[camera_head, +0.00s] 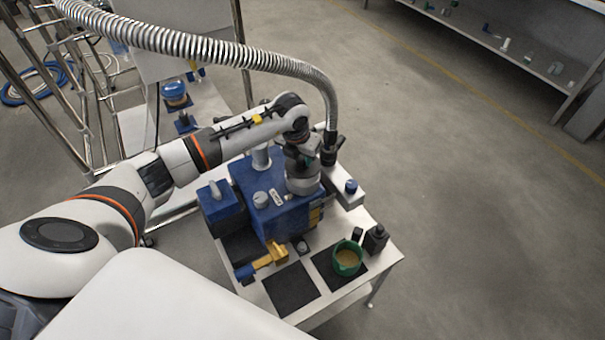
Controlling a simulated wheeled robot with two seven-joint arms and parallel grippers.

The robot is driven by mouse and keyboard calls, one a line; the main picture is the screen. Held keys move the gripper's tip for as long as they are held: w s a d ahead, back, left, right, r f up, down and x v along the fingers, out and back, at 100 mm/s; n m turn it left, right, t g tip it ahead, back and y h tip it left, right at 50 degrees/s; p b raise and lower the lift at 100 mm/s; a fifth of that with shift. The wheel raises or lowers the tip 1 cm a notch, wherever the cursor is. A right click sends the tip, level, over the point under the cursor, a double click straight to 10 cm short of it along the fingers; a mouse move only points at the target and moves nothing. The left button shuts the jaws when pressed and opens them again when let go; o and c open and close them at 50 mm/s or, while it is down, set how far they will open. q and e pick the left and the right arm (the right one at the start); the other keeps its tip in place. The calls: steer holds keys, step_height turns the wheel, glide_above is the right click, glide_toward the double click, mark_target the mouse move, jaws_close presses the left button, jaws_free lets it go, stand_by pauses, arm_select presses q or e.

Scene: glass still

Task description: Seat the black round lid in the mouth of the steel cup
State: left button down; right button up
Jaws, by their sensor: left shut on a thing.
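My left gripper (303,160) points down over the right part of the blue machine. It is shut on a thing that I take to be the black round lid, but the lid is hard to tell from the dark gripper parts. A grey metal cylinder (303,183), which looks like the steel cup, stands upright on the machine right below the gripper. Its mouth is hidden by my gripper, so I cannot tell whether the lid touches it. My right gripper is not in view.
A ribbed metal hose (215,50) arches over my arm and ends close to the gripper's right side. On the white table's front (330,300) are a green cup (347,258), black mats (290,290) and a yellow-handled valve (270,256).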

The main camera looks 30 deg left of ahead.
mark_target(302, 165)
arm_select(q)
steer(key=shift+f+b, duration=1.05)
steer(key=shift+f, duration=0.25)
steer(key=shift+f+b, duration=0.45)
steer(key=shift+f, duration=0.1)
stand_by(0.3)
steer(key=c, duration=1.1)
jaws_free()
steer(key=shift+o, duration=0.2)
steer(key=b+v, duration=0.1)
steer(key=v, duration=1.1)
